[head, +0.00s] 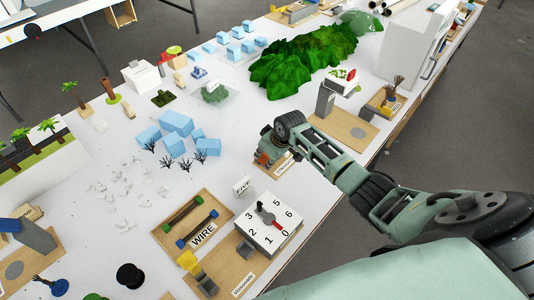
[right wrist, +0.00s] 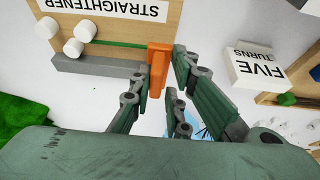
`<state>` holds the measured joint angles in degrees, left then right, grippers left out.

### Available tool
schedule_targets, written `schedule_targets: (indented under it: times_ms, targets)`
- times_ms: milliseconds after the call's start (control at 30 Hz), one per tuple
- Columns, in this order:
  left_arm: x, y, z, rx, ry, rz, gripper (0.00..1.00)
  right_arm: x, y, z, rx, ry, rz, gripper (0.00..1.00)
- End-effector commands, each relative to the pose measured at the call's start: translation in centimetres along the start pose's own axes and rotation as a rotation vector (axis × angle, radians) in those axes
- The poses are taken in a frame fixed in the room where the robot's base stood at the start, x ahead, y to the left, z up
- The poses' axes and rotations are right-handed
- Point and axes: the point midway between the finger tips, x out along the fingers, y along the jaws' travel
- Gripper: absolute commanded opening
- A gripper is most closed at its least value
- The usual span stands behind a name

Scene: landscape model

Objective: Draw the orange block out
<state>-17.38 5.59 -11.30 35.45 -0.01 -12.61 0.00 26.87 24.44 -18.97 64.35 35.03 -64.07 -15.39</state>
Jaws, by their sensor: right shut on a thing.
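The orange block (right wrist: 158,66) stands at the end of the wooden board labelled STRAIGHTENER (right wrist: 115,30) in the right wrist view. A thin green wire (right wrist: 115,43) runs along the board from the white rollers to the block. My right gripper (right wrist: 165,92) is shut on the orange block, with its green fingers on either side. In the head view my right gripper (head: 268,146) reaches in from the right over the straightener board (head: 284,163), with a bit of the orange block (head: 262,158) showing below it. My left gripper is not in view.
White rollers (right wrist: 73,47) and a grey bar (right wrist: 97,68) sit by the board. Near it are a FIVE TURNS block (head: 241,185), a numbered dial box (head: 268,222) and a WIRE tray (head: 165,236). Green hills (head: 300,62) stand behind.

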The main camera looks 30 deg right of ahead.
Motion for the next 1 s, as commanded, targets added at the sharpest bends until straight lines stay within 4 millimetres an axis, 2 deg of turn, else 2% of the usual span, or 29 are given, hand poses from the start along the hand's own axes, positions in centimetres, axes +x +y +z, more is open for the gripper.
schedule_targets:
  times_ms: [33,100,267,300,433,700,767,867,1000]
  targets:
    - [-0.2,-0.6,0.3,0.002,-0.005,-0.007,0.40,-0.3,-0.7,-0.5,-0.005,0.005,-0.013,0.00]
    - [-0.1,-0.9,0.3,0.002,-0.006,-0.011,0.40,-0.2,-0.8,-0.5,-0.006,0.006,-0.015,0.00]
    - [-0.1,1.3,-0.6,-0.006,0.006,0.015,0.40,-0.2,-0.8,-0.5,-0.006,0.007,-0.014,0.00]
    - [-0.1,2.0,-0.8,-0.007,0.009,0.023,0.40,-0.1,-0.8,-0.5,-0.005,0.007,-0.013,0.19]
    - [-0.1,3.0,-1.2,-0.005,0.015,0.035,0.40,-0.1,-0.7,-0.4,-0.004,0.006,-0.013,0.30]
    - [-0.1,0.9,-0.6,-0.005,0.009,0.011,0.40,-0.1,-0.6,-0.3,-0.002,0.005,-0.012,0.30]
    - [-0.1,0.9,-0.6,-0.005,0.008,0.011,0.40,-0.3,-0.6,-0.3,-0.002,0.005,-0.011,0.30]
    - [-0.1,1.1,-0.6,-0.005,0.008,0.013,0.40,-1.0,-0.5,-0.3,-0.002,0.006,-0.011,0.30]
    - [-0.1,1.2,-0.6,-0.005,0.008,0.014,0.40,-2.9,-0.5,-0.4,-0.004,0.008,-0.009,0.30]
